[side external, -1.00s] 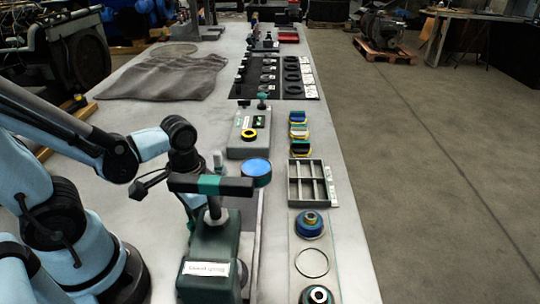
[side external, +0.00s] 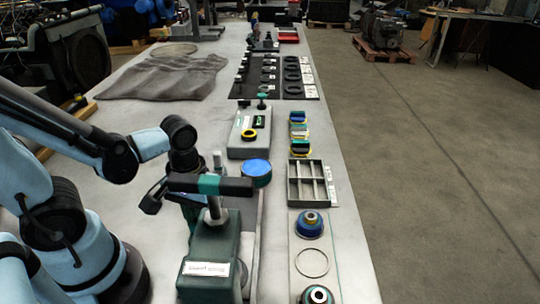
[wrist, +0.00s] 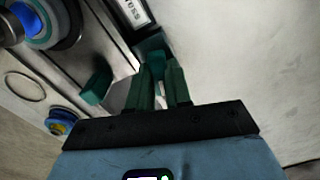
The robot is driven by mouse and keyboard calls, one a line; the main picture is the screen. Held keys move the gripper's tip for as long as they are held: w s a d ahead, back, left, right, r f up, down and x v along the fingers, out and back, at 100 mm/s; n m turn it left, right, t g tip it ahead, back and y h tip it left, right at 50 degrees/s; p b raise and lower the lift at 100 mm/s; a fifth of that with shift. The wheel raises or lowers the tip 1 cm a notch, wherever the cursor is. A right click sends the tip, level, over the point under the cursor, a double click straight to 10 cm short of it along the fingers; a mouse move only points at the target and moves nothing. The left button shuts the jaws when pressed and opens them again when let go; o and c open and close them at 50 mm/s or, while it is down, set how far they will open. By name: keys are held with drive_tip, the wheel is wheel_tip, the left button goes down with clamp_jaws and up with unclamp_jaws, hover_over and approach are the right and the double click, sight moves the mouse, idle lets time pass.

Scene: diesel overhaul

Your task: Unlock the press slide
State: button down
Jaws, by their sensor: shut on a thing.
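The press is a dark green block (side external: 208,262) with a white label, near the front in the side view. Its lever, dark with a green band (side external: 210,184), lies crosswise on top. A blue round disc (side external: 256,170) sits just beyond it. My gripper is behind the press in the side view, mostly hidden by the lever. In the wrist view, my gripper (wrist: 158,72) has its green fingers close around a small green part (wrist: 156,57) by a labelled dark block (wrist: 134,14). Another green piece (wrist: 96,86) is to the left. How far the grip reaches is unclear.
A grey divided tray (side external: 291,185), a blue ringed part (side external: 310,225) and a thin ring (side external: 312,262) stand right of the press. A grey control box (side external: 240,140) is beyond it. A crumpled cloth (side external: 165,77) lies farther back. The bench's middle left is bare.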

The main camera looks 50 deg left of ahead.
drive_tip(key=n, duration=0.3)
idle(0.4)
drive_tip(key=c, duration=1)
unclamp_jaws()
drive_tip(key=shift+c, duration=0.2)
drive_tip(key=shift+r, duration=2.75)
drive_tip(key=shift+r, duration=2)
